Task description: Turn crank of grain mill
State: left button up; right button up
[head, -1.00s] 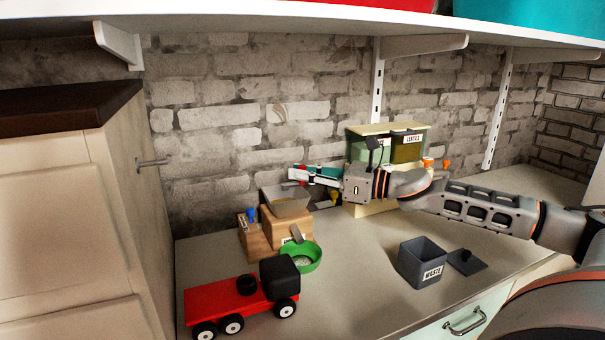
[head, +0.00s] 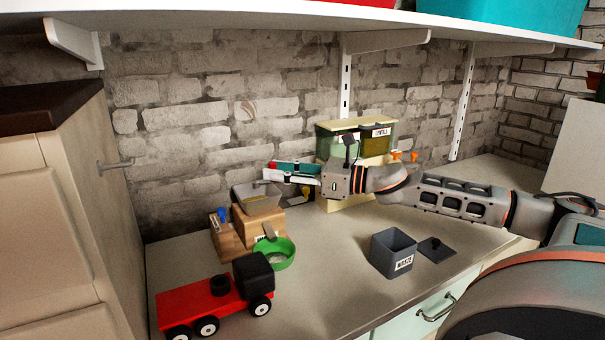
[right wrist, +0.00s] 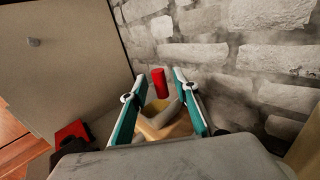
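The grain mill (head: 244,232) is a wooden box with a grey hopper (head: 260,199) on top, standing on the counter near the brick wall. A green bowl (head: 275,254) sits at its front under the chute. A red cylindrical handle, apparently the crank's, shows in the right wrist view (right wrist: 159,81), between and just beyond the fingertips. The rest of the crank is mostly hidden. My right gripper (head: 270,172) is open above and behind the hopper, its teal-lined fingers apart on both sides of the handle, with no clear contact. My left gripper is out of view.
A red toy truck (head: 205,304) stands in front of the mill. A container rack (head: 350,134) stands behind my right arm. A grey waste bin (head: 393,254) and its lid (head: 436,250) are at right. A shelf (head: 280,17) overhangs; a cabinet (head: 40,215) borders the left.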

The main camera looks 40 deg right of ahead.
jog(key=shift+v, duration=2.9)
jog(key=shift+a, duration=0.1)
